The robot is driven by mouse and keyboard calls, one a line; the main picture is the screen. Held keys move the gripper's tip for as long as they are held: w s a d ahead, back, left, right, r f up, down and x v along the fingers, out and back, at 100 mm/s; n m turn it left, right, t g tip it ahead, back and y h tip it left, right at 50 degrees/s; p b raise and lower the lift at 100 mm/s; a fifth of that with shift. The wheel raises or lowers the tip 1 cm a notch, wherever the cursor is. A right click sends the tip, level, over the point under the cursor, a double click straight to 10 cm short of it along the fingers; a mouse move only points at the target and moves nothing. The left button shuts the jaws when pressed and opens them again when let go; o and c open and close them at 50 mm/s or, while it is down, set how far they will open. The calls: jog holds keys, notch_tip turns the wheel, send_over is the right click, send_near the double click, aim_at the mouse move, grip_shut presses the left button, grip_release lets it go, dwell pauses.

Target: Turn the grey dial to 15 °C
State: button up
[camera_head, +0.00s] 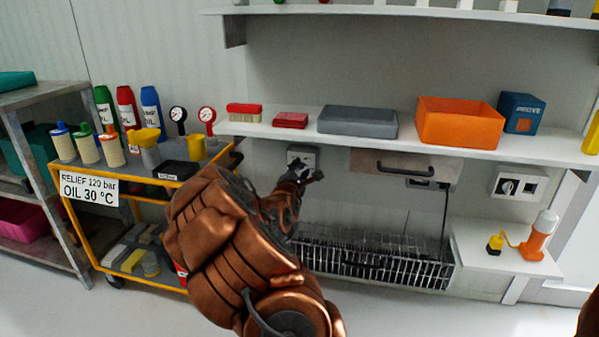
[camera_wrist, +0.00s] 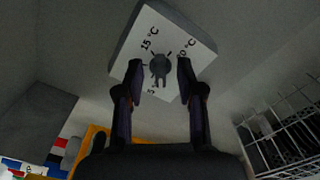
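The grey dial (camera_wrist: 160,68) sits on a pale square plate (camera_wrist: 140,32) in the wrist view. The plate is marked "15 °C" at upper left; a partly blocked °C mark is at upper right and another mark at the lower edge. The dial's narrow grip points roughly downward in that view. My gripper (camera_wrist: 159,80) is open, one finger on each side of the dial; I cannot tell whether either touches it. In the head view the plate's box (camera_head: 302,153) is on the wall under the shelf, with my gripper (camera_head: 308,176) just below, partly hiding it.
A shelf (camera_head: 330,139) with bins runs above the box. A wire basket (camera_head: 370,262) hangs below, right of my arm. A yellow cart (camera_head: 150,190) with bottles and a sign reading "OIL 30 °C" (camera_head: 89,189) stands left. Another switch box (camera_head: 518,186) is at right.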

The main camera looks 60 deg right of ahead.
jog(key=shift+c, duration=0.4)
grip_shut()
